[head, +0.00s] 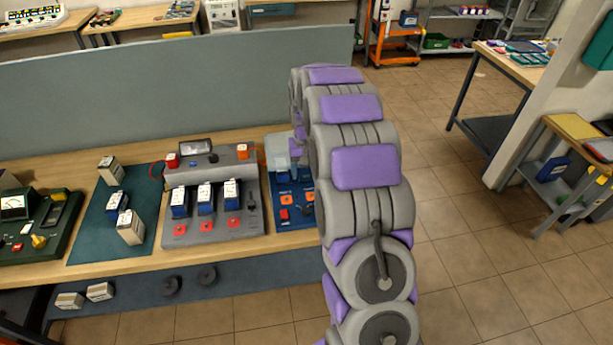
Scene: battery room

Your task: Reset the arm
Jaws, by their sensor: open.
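My arm, grey with purple pads, reaches up from the bottom right of the centre and bends over at the right end of the workbench (142,258). My gripper (297,150) is at its far end, small and mostly hidden behind the arm links. It is open, above the blue panel (283,189) and beside a pale translucent block (276,152). I see nothing held in it. The arm hides the right part of the blue panel.
A grey station (213,228) with three blue batteries stands left of the blue panel. A green mat (95,237) holds several batteries. A dark green meter unit (40,222) is further left. A grey partition (170,95) stands behind.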

